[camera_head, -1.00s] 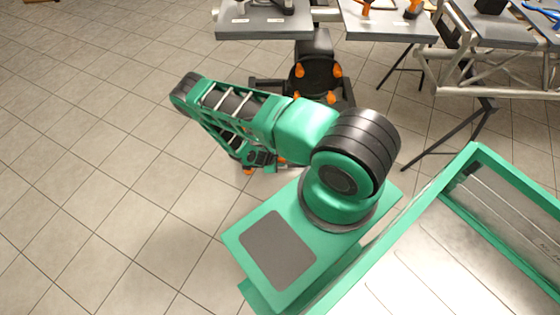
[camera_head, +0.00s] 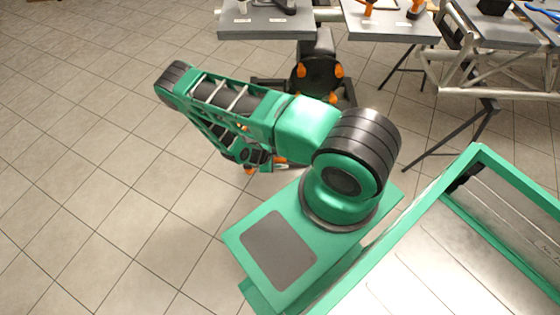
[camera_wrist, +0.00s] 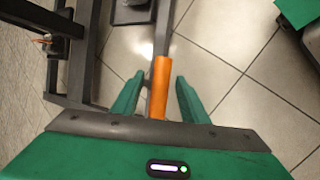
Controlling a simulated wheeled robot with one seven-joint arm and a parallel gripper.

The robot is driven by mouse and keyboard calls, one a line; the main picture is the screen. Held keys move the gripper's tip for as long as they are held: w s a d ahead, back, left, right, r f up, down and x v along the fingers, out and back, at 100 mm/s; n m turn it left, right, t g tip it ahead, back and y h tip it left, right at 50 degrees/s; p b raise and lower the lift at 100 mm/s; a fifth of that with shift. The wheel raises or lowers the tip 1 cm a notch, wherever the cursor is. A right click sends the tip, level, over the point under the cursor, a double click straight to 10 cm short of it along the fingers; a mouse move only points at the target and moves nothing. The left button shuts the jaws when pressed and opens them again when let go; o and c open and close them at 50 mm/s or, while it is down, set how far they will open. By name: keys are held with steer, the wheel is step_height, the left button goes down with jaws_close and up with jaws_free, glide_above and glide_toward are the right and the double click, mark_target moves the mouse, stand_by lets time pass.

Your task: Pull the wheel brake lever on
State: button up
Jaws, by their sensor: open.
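In the wrist view an orange lever grip (camera_wrist: 160,88) stands on a thin dark bar, which I take to be the brake lever. My gripper (camera_wrist: 160,78) is open, with one green finger on each side of the orange grip. A gap shows between the grip and each finger, so I see no contact. The lower end of the grip runs down to the edge of my gripper's body. In the head view my own arm hides most of the gripper, and the lever cannot be made out clearly.
A dark metal frame (camera_wrist: 79,50) stands left of the lever in the wrist view. In the head view a black unit with orange parts (camera_head: 316,75) stands beyond my arm, below grey tables (camera_head: 265,32). Open tiled floor (camera_head: 90,170) lies to the left.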

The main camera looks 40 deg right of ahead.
steer(key=shift+v, duration=2.55)
